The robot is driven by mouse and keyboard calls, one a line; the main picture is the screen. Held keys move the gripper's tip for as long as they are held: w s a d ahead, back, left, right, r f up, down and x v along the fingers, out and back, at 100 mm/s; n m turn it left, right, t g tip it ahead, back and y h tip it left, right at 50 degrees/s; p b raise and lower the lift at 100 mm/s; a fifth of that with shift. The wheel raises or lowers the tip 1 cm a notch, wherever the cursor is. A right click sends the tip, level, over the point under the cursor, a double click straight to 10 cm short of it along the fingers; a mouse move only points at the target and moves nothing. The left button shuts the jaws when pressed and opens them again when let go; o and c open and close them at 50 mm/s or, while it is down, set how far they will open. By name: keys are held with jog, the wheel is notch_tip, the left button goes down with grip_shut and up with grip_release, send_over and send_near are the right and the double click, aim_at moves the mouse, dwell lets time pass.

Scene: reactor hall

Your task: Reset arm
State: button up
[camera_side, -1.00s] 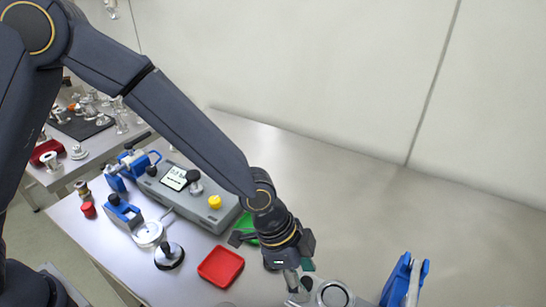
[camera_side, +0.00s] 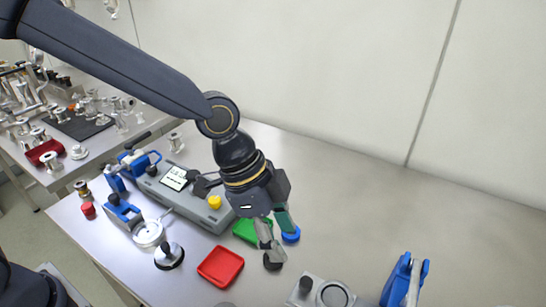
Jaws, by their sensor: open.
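My gripper (camera_side: 279,240) hangs above the table, pointing down, with its fingers apart and nothing seen between them. It is over the area right of the green tray (camera_side: 250,229) and hides part of that tray. A blue round piece (camera_side: 291,235) shows just behind the fingers. The red tray (camera_side: 220,267) lies in front and to the left of the gripper. A metal block with a ring (camera_side: 334,295) and a dark knob (camera_side: 306,284) sits below and to the right, apart from the fingers.
A grey instrument box (camera_side: 187,197) with a display and a yellow knob (camera_side: 214,202) stands to the left. Blue clamps (camera_side: 123,212) and a round gauge (camera_side: 149,233) are beside it. A blue-handled tool (camera_side: 405,280) stands at the front right. The table's right side is clear.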

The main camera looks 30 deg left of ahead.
jog(key=shift+r, duration=0.1)
jog(key=a+r+n+t+y, duration=0.1)
jog(key=a+r+n+t, duration=0.15)
jog(key=a+r, duration=0.45)
jog(key=a+r+n+t+y, duration=0.2)
jog(key=a+r+t, duration=0.15)
jog(key=a, duration=0.55)
jog(key=s+a+n+g+y, duration=0.1)
jog(key=s+a+n, duration=0.9)
jog(key=a, duration=0.3)
jog(key=shift+s+f+g, duration=0.3)
jog(key=shift+s+f, duration=0.05)
jog(key=shift+f, duration=0.05)
jog(key=shift+n, duration=0.25)
